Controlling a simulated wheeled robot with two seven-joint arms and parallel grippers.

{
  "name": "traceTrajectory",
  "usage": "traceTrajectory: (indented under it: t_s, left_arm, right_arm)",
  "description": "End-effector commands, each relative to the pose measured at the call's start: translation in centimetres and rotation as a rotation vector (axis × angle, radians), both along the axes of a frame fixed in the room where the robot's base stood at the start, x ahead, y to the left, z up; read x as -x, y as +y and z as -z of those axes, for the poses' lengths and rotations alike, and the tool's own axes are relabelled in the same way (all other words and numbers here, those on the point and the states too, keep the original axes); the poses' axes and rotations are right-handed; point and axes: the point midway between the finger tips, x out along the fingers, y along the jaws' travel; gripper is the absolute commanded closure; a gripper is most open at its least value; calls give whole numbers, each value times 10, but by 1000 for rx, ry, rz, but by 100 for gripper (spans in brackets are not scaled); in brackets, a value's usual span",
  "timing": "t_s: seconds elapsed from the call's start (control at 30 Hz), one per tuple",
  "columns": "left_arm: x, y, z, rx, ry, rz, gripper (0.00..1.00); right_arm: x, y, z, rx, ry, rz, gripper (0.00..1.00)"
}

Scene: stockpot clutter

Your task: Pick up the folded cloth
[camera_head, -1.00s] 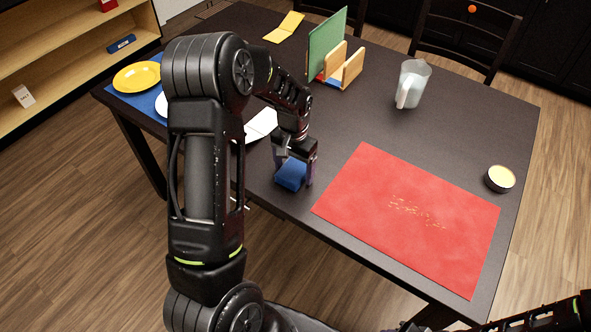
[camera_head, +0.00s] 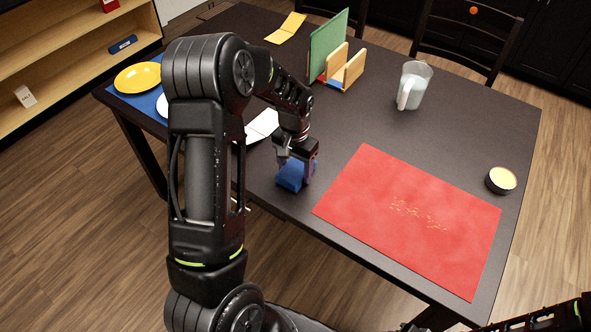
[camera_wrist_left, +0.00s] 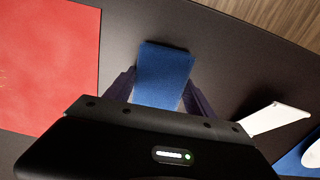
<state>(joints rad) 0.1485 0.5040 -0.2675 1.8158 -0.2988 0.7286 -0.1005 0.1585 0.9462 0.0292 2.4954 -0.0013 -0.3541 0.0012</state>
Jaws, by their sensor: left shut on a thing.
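The folded cloth (camera_head: 291,178) is a small blue block-like bundle at the near edge of the dark table, left of the red mat. My left gripper (camera_head: 297,171) points down over it and is shut on it, with one finger at each side. In the left wrist view the blue cloth (camera_wrist_left: 163,75) lies between the two dark fingers (camera_wrist_left: 160,92) and reaches out past them. Whether its underside touches the table is hard to tell. My right gripper is not visible; only part of my right arm shows at the lower right.
A red mat (camera_head: 375,190) lies right of the cloth. A candle tin (camera_head: 501,180), a pitcher (camera_head: 414,85) and a wooden rack with a green board (camera_head: 327,45) stand beyond. A yellow plate (camera_head: 137,77) and a white folded piece (camera_head: 262,125) are at left.

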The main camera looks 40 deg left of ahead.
Motion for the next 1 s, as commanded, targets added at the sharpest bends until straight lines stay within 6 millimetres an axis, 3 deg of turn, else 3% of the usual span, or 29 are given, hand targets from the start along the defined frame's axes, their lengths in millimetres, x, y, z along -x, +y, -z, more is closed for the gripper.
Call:
traceTrajectory:
  t_s: [0.17, 0.53, 0.7, 1.0]
  left_arm:
    - [-1, 0, -20, -1, -5, 0, 77]
    - [-1, 0, -87, 0, -5, 1, 77]
    - [0, 0, -98, 0, -2, 0, 77]
    - [0, 0, -98, 0, -1, 0, 77]
  right_arm:
    - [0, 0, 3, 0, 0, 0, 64]
    - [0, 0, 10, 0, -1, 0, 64]
    - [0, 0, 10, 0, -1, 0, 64]
    - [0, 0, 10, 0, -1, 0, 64]
